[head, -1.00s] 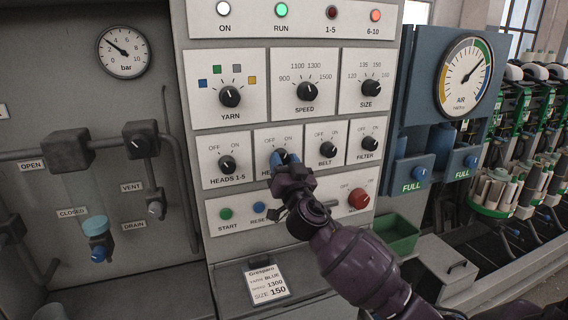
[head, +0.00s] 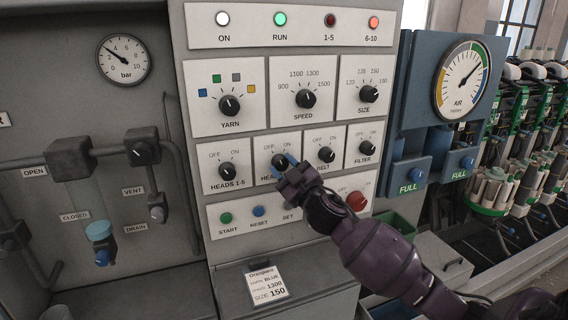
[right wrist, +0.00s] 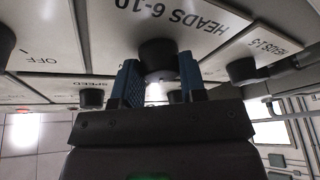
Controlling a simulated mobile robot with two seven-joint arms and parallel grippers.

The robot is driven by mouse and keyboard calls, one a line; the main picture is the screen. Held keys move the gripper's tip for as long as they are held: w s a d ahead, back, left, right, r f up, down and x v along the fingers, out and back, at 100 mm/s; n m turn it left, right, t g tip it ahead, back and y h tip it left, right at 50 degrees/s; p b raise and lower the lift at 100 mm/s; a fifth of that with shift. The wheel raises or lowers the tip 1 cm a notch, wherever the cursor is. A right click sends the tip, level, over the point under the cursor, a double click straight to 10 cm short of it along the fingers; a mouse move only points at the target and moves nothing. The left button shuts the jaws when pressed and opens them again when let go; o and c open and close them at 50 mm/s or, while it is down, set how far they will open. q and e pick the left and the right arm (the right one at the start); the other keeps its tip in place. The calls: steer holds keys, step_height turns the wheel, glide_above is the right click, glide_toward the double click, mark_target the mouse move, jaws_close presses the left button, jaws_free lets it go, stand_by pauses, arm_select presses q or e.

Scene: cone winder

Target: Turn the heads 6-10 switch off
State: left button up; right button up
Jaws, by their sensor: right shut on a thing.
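The heads 6-10 switch (head: 279,160) is a black round knob on a white plate marked OFF at left and ON at right. Its label is partly covered by my right gripper (head: 285,166). In the right wrist view the knob (right wrist: 157,55) sits between the two blue fingertips of that gripper (right wrist: 158,82), beside the HEADS 6-10 lettering. The right gripper is shut on the knob. I cannot tell surely which way the pointer stands. The 6-10 lamp (head: 374,23) glows orange-red. My left gripper is out of view.
Close beside are the heads 1-5 knob (head: 226,171) and the belt knob (head: 326,155). Below are the green start button (head: 226,218), blue reset button (head: 259,211) and a red knob (head: 357,201). Yarn (head: 229,106), speed (head: 305,99) and size (head: 368,94) dials are above.

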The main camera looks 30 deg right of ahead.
steer(key=shift+n+y, duration=0.3)
steer(key=shift+n, duration=0.9)
steer(key=o, duration=0.9)
steer(key=b+v, duration=0.1)
steer(key=v, duration=0.4)
steer(key=b+v, duration=0.1)
steer(key=v, duration=0.4)
steer(key=shift+s+d+r, duration=0.1)
steer(key=shift+s+r, duration=0.05)
steer(key=shift+s, duration=0.3)
